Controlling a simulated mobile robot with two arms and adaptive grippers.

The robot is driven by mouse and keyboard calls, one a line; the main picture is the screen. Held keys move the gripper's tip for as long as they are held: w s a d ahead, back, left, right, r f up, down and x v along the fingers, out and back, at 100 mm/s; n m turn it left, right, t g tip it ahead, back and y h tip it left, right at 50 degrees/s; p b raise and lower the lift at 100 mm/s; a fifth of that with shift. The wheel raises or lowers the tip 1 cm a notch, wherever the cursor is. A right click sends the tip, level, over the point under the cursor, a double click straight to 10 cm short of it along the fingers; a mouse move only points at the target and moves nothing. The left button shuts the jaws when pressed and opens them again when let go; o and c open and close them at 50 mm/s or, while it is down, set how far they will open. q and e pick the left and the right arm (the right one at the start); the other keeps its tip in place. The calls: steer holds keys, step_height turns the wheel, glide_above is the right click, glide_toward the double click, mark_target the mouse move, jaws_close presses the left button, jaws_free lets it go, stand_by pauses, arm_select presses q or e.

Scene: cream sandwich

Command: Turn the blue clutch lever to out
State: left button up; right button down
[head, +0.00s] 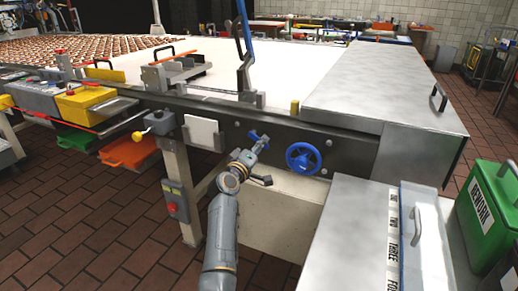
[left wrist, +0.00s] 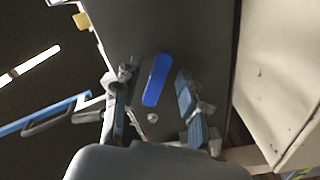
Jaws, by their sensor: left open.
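A short blue lever (left wrist: 157,80), which I take to be the clutch lever, is on the dark side panel of the machine. In the left wrist view it stands between the two fingers of my left gripper (left wrist: 155,88), with a gap visible on either side. In the head view my left gripper (head: 257,143) is at the dark front rail, and only a bit of blue shows around it, so most of the lever is hidden there. The left gripper is open. I cannot read any in or out marking. My right gripper is not in view.
A blue handwheel (head: 303,158) is on the same rail, just right of my left gripper. A white plate (head: 203,133) hangs to the left. A tall blue-handled lever (head: 244,50) rises behind the rail. A grey cabinet (head: 352,225) and green bin (head: 490,205) stand at right.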

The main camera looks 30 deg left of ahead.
arm_select(q)
jaws_close()
